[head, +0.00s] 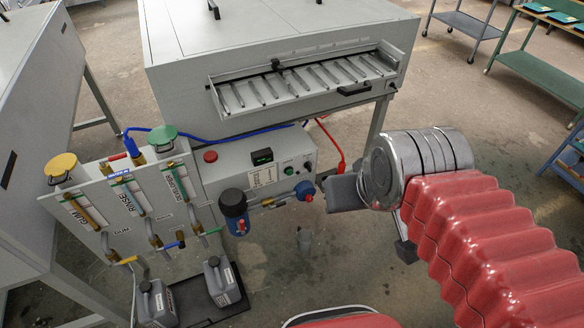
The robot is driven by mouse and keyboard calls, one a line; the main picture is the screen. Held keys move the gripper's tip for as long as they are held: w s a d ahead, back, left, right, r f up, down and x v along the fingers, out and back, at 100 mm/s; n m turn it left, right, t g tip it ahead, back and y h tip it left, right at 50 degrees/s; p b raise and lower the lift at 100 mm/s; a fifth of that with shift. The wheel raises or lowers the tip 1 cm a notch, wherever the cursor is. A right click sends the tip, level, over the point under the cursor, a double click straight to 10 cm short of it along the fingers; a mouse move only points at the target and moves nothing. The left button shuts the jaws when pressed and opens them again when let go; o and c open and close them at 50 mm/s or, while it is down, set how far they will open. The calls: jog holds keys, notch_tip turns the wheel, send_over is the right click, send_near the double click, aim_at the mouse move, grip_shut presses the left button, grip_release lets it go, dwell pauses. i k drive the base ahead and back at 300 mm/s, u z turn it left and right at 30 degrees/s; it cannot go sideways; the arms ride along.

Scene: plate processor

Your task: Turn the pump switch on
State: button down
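A light grey control box (240,166) stands below the large grey machine. My gripper (328,192) comes in from the right at the end of the red-sleeved arm. Its grey tip is just right of the box, close to a blue valve knob (304,190). I cannot tell whether they touch, or whether the fingers are open.
A blue filter housing (234,208) with piping sits before the box. A panel (120,205) with Gum, Rinse and Developer gauges and coloured valves is at the left. Grey canisters (222,282) stand below. A red hose (332,147) runs behind my gripper.

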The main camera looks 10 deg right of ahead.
aim_at(308, 165)
jog(key=z, duration=0.05)
jog(key=i, duration=0.95)
jog(key=u, duration=0.05)
